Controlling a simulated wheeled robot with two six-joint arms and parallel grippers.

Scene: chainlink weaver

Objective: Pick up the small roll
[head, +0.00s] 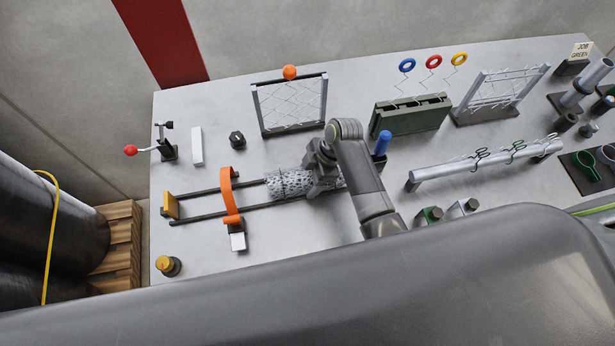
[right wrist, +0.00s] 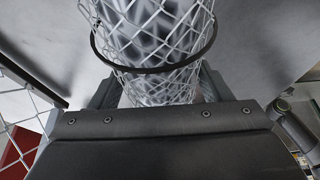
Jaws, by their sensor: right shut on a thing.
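The small roll (head: 288,183) is a grey chain-link mesh roll. It lies sideways over the two dark rails (head: 202,205) in the head view. My right gripper (head: 318,168) is at the roll's right end, shut on it. In the right wrist view the roll (right wrist: 155,45) fills the top middle, with a dark band around its mesh. The gripper's fingers (right wrist: 160,90) show on both sides of it, partly hidden behind the roll. I cannot tell whether the roll touches the rails. My left gripper is not in view.
An orange strap (head: 230,196) arches over the rails left of the roll. A framed mesh panel (head: 290,103) stands behind it. A green block (head: 411,114) and a long silver bar (head: 485,164) are to the right. The table's (head: 300,228) front middle is clear.

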